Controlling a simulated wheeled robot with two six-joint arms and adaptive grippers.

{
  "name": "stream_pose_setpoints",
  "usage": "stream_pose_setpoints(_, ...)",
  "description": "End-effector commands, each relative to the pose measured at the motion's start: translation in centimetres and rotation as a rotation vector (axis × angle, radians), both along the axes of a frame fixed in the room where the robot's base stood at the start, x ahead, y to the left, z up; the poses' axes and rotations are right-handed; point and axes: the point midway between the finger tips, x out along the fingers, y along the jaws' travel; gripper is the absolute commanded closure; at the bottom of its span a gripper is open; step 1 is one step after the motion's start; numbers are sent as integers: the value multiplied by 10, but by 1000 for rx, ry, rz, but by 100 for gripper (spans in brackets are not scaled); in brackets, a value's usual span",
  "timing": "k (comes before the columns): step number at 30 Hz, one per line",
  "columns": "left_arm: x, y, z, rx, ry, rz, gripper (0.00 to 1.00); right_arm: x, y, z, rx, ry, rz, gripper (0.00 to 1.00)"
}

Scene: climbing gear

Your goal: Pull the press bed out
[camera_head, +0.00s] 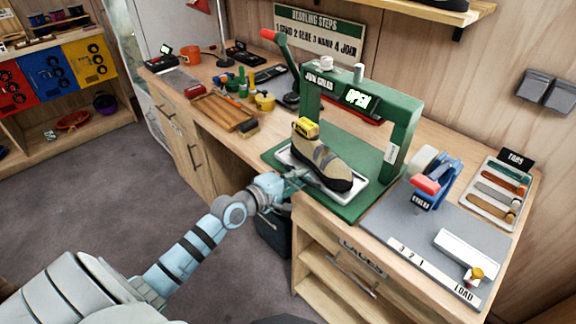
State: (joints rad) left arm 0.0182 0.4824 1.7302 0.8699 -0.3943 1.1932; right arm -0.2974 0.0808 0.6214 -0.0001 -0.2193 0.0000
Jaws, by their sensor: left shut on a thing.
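The green press (405,140) stands on the workbench, with a lit "OPEN" sign and a red-knobbed lever at its left. The press bed (351,198) is a pale tray on the press's green base plate (345,215). A beige and dark climbing shoe (322,163) rests on the bed, with a yellow block (306,128) on top of it. My left gripper (303,178) is shut on the near left edge of the press bed, beside the shoe. Its fingertips are small and partly hidden against the tray. My right gripper is out of view.
Right of the press, a grey mat (415,228) holds a blue tape dispenser (432,185) and a white block. A tray of tabs (500,195) lies beyond. Left of it are a wooden tray (222,112) and tools. Open floor (90,200) lies before the bench.

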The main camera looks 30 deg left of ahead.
Motion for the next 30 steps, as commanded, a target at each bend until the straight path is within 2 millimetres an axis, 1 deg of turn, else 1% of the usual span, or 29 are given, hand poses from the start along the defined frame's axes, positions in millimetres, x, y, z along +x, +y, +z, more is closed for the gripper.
stream_pose_setpoints(8,0,-2,0,-2,1,-4,100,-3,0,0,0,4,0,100)
stream_pose_setpoints(9,0,-1,0,-1,2,-3,84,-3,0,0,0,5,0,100)
stream_pose_setpoints(12,-1,0,0,-2,1,-2,70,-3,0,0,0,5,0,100)
stream_pose_setpoints(21,-3,2,0,0,1,2,70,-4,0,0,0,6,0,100)
stream_pose_setpoints(23,-8,3,1,3,2,3,70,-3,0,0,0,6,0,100)
stream_pose_setpoints(25,-19,6,2,6,3,1,70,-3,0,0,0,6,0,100)
stream_pose_setpoints(30,-56,13,10,8,4,0,70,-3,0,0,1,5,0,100)
